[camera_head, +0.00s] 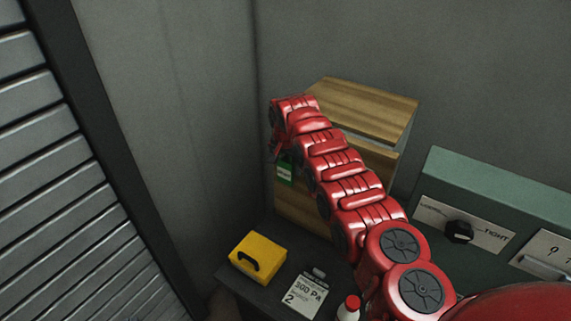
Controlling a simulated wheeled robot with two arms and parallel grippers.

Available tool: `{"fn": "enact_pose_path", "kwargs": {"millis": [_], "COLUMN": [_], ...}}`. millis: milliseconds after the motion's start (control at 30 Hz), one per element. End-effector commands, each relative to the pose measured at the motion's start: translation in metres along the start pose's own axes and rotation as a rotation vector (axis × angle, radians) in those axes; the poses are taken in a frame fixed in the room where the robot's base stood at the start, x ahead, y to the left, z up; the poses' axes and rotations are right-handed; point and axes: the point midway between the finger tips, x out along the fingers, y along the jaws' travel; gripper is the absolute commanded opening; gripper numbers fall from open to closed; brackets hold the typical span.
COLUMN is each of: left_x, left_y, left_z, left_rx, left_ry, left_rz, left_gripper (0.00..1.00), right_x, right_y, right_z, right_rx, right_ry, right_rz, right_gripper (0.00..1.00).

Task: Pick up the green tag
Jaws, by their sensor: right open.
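The green tag (285,171) has a white label area and hangs by the left part of the front of a wooden cabinet (365,101). My right arm, red and segmented, reaches in from the lower right and covers much of the cabinet front. Its gripper (276,153) points down just above and left of the tag. The gripper is open, and its fingers are small and partly hidden by the arm. I cannot tell if they touch the tag. My left gripper is not in view.
A green panel (480,185) with a black knob (459,232) stands at right. Grey walls close the corner.

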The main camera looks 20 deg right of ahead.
Motion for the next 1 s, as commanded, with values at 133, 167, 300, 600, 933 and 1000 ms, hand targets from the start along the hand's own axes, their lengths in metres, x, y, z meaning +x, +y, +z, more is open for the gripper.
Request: {"fn": "enact_pose_path", "kwargs": {"millis": [133,167,300,600,933,1000], "left_x": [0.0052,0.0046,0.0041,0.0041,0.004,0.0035], "left_y": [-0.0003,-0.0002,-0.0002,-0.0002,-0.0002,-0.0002], "left_z": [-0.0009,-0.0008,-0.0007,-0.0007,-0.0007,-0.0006], "left_rx": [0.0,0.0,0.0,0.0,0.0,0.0], "left_ry": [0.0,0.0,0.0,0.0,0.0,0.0], "left_rz": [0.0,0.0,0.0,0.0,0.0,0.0], "left_gripper": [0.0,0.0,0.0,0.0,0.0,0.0], "right_x": [0.0064,0.0067,0.0064,0.0059,0.0056,0.0053], "right_y": [0.0009,0.0009,0.0007,0.0006,0.0005,0.0005], "right_z": [0.0007,0.0005,0.0003,0.0001,-0.0001,-0.0004], "right_rx": [-0.001,-0.001,-0.001,-0.001,-0.001,-0.001], "right_ry": [0.0,0.0,0.001,0.001,0.002,0.002], "right_rz": [0.001,0.001,0.0,0.0,0.0,0.0], "right_gripper": [1.0,1.0,0.96,0.42,0.21,0.21]}}
